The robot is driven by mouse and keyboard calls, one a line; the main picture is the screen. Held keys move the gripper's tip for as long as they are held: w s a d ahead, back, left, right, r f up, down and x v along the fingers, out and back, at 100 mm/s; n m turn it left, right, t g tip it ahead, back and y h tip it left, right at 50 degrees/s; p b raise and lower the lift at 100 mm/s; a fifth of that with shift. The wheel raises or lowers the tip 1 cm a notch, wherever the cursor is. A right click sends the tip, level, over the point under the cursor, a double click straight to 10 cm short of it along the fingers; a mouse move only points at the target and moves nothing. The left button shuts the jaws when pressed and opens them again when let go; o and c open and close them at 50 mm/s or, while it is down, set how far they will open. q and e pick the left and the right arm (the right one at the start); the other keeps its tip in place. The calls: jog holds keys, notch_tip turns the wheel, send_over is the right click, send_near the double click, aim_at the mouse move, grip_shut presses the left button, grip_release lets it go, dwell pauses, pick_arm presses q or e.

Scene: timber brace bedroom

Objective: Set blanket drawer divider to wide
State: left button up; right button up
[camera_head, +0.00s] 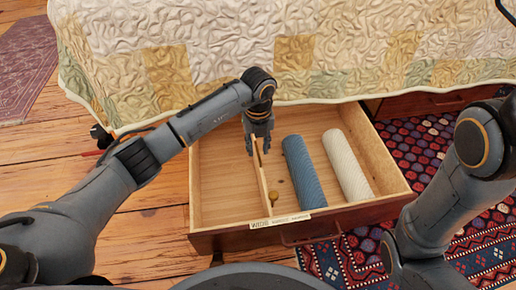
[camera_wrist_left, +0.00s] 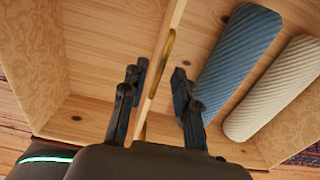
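The open drawer (camera_head: 365,128) is pale wood inside. A thin wooden divider (camera_head: 263,188) stands in it from back to front, left of the middle; it also shows in the left wrist view (camera_wrist_left: 172,18). A brass strip (camera_wrist_left: 167,48) lies along the divider's edge. A small brass knob (camera_head: 273,196) is near the divider's front end. My left gripper (camera_head: 259,148) is over the divider near its back part. In the left wrist view its two fingers (camera_wrist_left: 157,95) are apart, one on each side of the divider, with gaps showing. My right gripper is out of view.
A blue rolled blanket (camera_head: 304,170) and a cream rolled blanket (camera_head: 347,165) lie right of the divider. The left compartment (camera_head: 222,175) looks empty. A label strip (camera_head: 280,220) is on the drawer's front edge. The quilted bed (camera_head: 290,50) overhangs behind.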

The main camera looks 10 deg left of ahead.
pick_arm(q)
grip_shut()
jog(key=shift+a, duration=0.1)
jog(key=a+p, duration=0.1)
jog(key=s+a+p, duration=0.1)
jog(key=a+p, duration=0.1)
jog(key=shift+s+a, duration=0.2)
jog(key=shift+s, duration=0.05)
